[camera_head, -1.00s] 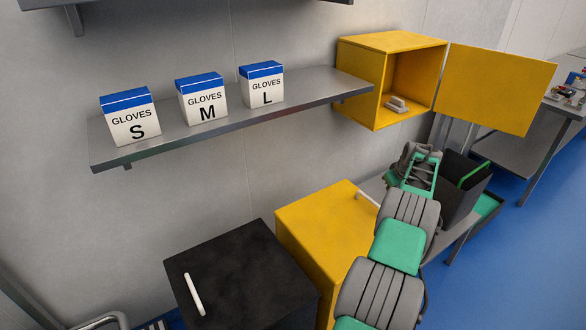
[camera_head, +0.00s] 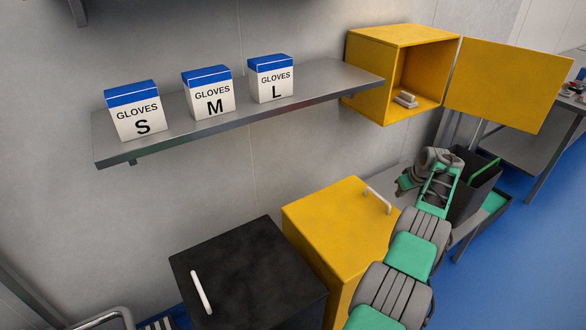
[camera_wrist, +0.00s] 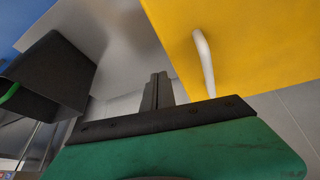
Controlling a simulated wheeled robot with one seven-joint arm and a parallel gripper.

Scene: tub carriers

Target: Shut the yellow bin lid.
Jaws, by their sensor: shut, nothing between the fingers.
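The yellow bin (camera_head: 318,262) stands on the right of the black bin. Its yellow lid (camera_head: 330,213) lies flat across the top, with no gap that I can see. A white bar handle (camera_head: 378,200) is on the lid near its far right edge. In the wrist view the yellow lid (camera_wrist: 250,45) fills the upper right, with the white handle (camera_wrist: 204,62) on it. My gripper (camera_wrist: 157,92) is shut and empty, beside the handle and apart from it in that picture. My arm hides the bin's right side in the head view, and the fingertips are not clear there.
A black bin (camera_head: 245,275) with a white handle stands at the left. A shelf (camera_head: 235,118) holds glove boxes. A yellow wall cabinet (camera_head: 400,75) has its door (camera_head: 508,85) open. A dark open container (camera_head: 475,180) is beyond my arm.

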